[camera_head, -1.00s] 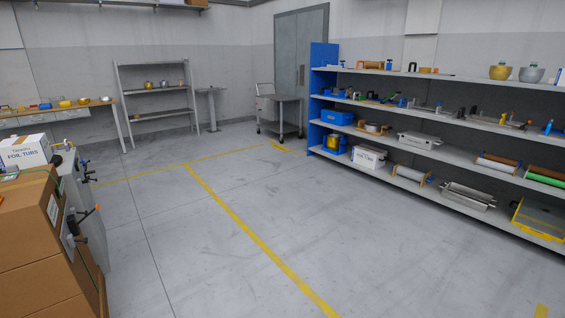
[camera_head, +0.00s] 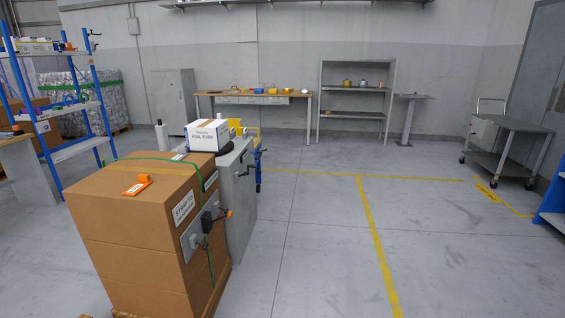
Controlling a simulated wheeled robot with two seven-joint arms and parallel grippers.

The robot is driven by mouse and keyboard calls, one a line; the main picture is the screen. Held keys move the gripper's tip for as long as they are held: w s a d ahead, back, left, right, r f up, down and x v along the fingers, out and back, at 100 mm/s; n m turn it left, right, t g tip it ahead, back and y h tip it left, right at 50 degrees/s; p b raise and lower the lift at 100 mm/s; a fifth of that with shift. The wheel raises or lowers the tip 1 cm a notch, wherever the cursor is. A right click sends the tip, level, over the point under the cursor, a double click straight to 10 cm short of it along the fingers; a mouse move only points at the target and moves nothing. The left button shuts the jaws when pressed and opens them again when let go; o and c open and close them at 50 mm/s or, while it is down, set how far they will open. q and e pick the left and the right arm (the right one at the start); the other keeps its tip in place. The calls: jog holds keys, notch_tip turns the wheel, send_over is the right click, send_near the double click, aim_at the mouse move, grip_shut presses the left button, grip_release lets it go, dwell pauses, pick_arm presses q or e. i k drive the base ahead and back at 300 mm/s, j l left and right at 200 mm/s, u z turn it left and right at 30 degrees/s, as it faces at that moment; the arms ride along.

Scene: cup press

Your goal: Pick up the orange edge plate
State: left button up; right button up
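An orange piece (camera_head: 144,180), which looks like the orange edge plate, lies with a flat orange part below it on top of the stacked brown cardboard boxes (camera_head: 135,232) at the left front. It is small, so its exact shape is hard to tell. A green strap runs over the box top and down the side. Neither of my grippers shows in the view.
A grey cabinet (camera_head: 241,205) stands right behind the boxes, with a white carton (camera_head: 207,135) on it. A blue rack (camera_head: 75,110) is at the left. A workbench (camera_head: 255,93), a grey shelf (camera_head: 356,90) and a cart (camera_head: 508,130) stand farther back. The floor (camera_head: 320,240) at the middle and right is clear.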

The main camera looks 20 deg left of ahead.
aim_at(144, 179)
jog(key=i+u, duration=0.4)
jog(key=i, duration=0.4)
jog(key=i+l+u, duration=0.15)
jog(key=i+u, duration=0.25)
jog(key=i, duration=0.4)
